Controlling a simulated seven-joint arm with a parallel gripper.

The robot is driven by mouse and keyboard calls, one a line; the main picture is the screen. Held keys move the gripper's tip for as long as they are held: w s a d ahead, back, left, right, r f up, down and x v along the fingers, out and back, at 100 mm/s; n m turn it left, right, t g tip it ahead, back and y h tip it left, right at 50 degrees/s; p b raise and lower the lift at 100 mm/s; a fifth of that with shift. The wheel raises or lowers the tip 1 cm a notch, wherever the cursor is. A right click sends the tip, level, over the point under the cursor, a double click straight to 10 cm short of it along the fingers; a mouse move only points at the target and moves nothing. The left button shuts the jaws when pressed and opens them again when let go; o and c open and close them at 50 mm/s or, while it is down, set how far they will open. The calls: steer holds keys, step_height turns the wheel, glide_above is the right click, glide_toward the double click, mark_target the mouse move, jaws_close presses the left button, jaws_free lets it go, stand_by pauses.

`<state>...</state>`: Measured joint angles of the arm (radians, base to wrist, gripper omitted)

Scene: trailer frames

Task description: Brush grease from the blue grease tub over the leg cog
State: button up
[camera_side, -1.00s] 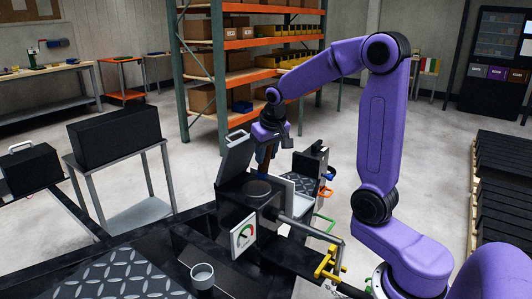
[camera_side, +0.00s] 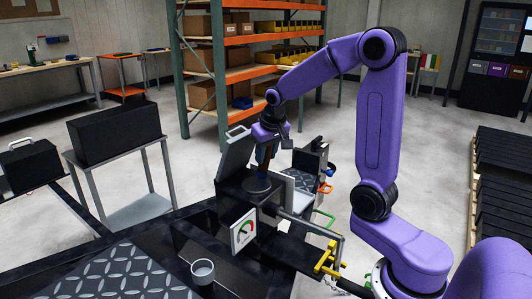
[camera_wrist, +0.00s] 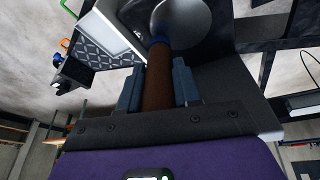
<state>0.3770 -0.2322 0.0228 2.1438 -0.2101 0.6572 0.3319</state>
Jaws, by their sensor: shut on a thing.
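My gripper (camera_side: 265,146) is shut on the brown handle of a brush (camera_side: 263,160), held pointing down. In the wrist view my gripper (camera_wrist: 158,78) has its two blue-grey fingers on either side of the brush handle (camera_wrist: 158,82). The brush's far end meets or overlaps a round grey disc (camera_wrist: 187,22); whether it touches is unclear. In the side view the brush is over a round dark disc (camera_side: 256,187) on a black box. I cannot tell for sure whether this disc is the leg cog or part of the tub. No blue grease tub is clearly identifiable.
A raised grey lid (camera_side: 235,156) stands close beside my gripper. A dial plate (camera_side: 243,231) is on the box front. A grey cup (camera_side: 203,272) stands nearer the camera. A yellow handle (camera_side: 327,258) and pipe are at the right. Open floor lies behind.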

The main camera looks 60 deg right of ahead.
steer(key=shift+a, duration=0.1)
steer(key=shift+a+f, duration=0.15)
steer(key=shift+a, duration=1.05)
steer(key=shift+a, duration=0.1)
steer(key=shift+s+a, duration=0.1)
steer(key=shift+a, duration=1.1)
steer(key=shift+a+f, duration=0.1)
steer(key=shift+a, duration=0.05)
steer(key=shift+a, duration=1.1)
steer(key=shift+d, duration=0.1)
steer(key=shift+d, duration=1.35)
steer(key=shift+d, duration=0.1)
